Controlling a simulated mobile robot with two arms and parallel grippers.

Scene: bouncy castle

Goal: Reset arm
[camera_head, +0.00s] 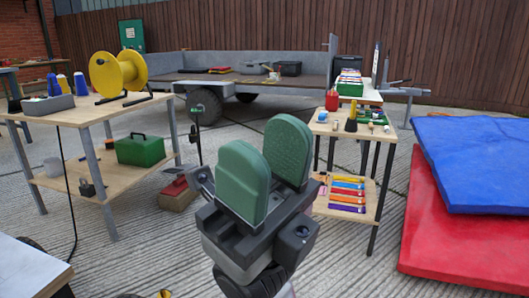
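My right gripper (265,145) shows large in the middle of the head view, with its two green-padded fingers pointing up. The pads stand apart, and the ribbed face of the farther one shows behind the nearer one. No object is seen between them. The gripper is in front of the gap between two work tables and appears to touch neither. My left gripper is not in view.
A wooden table (75,113) at left holds a yellow reel (117,73), with a green box (140,150) on its lower shelf. A smaller table (350,132) stands right of the gripper. Blue (475,160) and red (460,235) mats lie at right. A trailer (225,84) stands behind.

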